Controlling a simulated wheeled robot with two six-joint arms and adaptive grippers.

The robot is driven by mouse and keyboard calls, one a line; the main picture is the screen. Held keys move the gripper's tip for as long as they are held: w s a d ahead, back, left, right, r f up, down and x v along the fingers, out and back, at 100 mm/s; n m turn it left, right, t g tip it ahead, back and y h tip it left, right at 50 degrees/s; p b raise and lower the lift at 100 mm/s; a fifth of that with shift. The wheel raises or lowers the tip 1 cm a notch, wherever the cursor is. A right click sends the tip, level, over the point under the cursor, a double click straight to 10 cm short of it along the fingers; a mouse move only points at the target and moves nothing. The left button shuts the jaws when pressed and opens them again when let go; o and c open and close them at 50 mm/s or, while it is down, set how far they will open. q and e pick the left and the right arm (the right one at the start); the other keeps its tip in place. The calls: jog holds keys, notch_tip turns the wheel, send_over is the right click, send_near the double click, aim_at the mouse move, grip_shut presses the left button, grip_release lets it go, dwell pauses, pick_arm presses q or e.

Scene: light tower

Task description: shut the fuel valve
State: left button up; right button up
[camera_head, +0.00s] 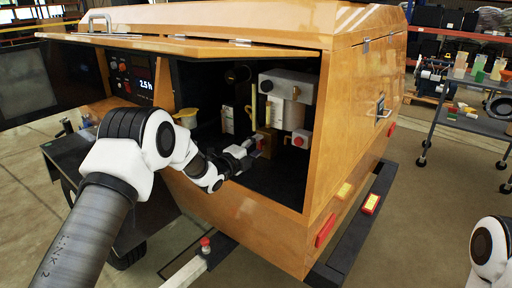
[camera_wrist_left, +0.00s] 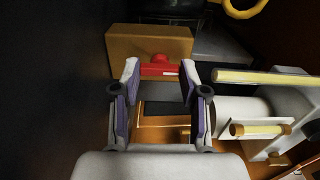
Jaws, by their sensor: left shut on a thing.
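The fuel valve shows in the left wrist view as a red handle (camera_wrist_left: 160,70) in front of a brass-coloured block (camera_wrist_left: 150,40). In the head view the red handle (camera_head: 260,142) is small and partly covered, inside the open bay of the orange cabinet. My left gripper (camera_head: 252,147) reaches into this bay. In the left wrist view its two fingertips (camera_wrist_left: 160,76) sit at either end of the red handle, shut on it. The handle lies crosswise between the fingers in that view. My right gripper is out of view.
The orange cabinet (camera_head: 245,215) has a raised lid (camera_head: 190,45) above the bay. White equipment (camera_head: 290,85) and a second red part (camera_head: 298,142) stand right of the gripper. A yellow ring (camera_wrist_left: 243,8) and yellow tubes (camera_wrist_left: 265,77) are near the wrist. A cart (camera_head: 470,120) stands at right.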

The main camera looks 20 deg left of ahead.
pick_arm(q)
jog(key=o, duration=1.1)
jog(key=shift+a, duration=0.1)
jog(key=shift+o, duration=0.2)
jog(key=v, duration=1.2)
